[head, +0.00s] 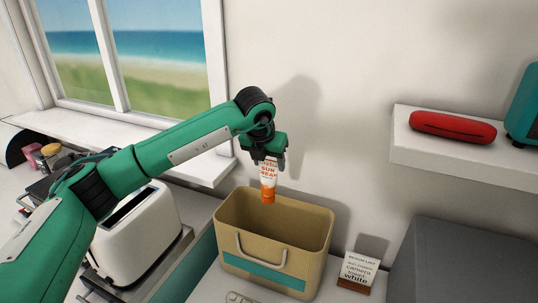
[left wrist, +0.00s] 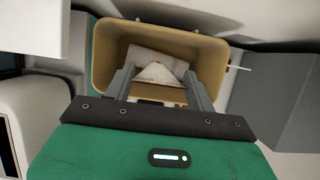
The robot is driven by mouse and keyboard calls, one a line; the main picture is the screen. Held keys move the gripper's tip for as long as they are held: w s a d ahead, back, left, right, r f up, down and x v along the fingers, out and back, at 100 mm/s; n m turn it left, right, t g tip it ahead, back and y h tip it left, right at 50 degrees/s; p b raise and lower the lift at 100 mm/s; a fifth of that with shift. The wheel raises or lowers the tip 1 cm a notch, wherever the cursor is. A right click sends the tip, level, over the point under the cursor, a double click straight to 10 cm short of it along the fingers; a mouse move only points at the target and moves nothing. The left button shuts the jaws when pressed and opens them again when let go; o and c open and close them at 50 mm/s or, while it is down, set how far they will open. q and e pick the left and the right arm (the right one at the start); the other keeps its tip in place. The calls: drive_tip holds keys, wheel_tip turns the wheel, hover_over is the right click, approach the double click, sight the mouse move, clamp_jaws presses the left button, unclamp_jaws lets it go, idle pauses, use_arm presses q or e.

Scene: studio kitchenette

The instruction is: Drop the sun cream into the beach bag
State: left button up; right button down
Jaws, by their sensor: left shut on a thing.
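The sun cream (head: 268,181) is a white tube with orange lettering and an orange cap. My left gripper (head: 268,161) is shut on its upper end and holds it upright, cap down, over the beach bag. The tube's pale end (left wrist: 156,73) shows between the fingers in the left wrist view. The beach bag (head: 296,235) is tan with a teal band and a light handle, and stands open below the tube. In the left wrist view its rim (left wrist: 101,55) surrounds the fingertips, and a pale item (left wrist: 146,54) shows inside it. My right gripper is in neither view.
A white toaster (head: 137,237) stands left of the bag. A small lettered card (head: 359,272) stands right of it, near a grey box (head: 465,265). A wall shelf (head: 455,160) holds a red case (head: 452,127). A windowsill (head: 130,142) lies behind my left arm.

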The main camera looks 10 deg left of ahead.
sight(267, 168)
use_arm(q)
drive_tip(key=f, duration=0.3)
drive_tip(key=shift+w+f, duration=0.3)
drive_tip(key=shift+s+f, duration=0.1)
drive_tip(key=shift+f, duration=0.15)
drive_tip(key=o, duration=1.3)
drive_tip(key=shift+o, duration=0.2)
